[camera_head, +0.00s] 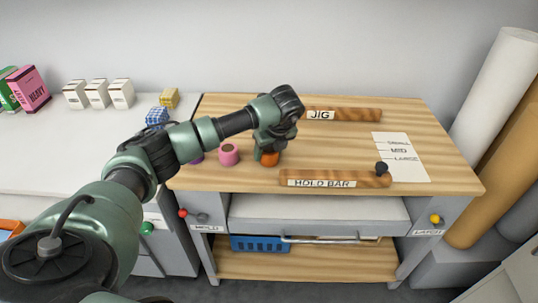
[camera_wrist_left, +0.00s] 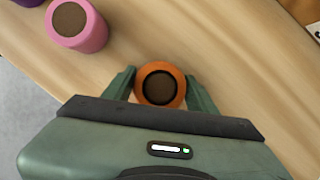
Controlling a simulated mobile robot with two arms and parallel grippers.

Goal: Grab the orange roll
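The orange roll (camera_wrist_left: 160,102) stands upright on the wooden bench top, seen from above in the left wrist view with its dark round centre. It also shows in the head view (camera_head: 269,159), partly covered by my gripper. My left gripper (camera_wrist_left: 161,74) points down over it, one green finger on each side. The fingers are very close to the roll's sides; I cannot tell whether they press on it. The roll appears to rest on the bench. My right gripper is not in view.
A pink roll (camera_head: 228,155) stands just left of the orange one, with a purple roll (camera_head: 197,158) partly hidden behind my arm. The hold bar (camera_head: 335,178) lies to the right at the front edge, and the jig bar (camera_head: 350,115) at the back. The bench middle is clear.

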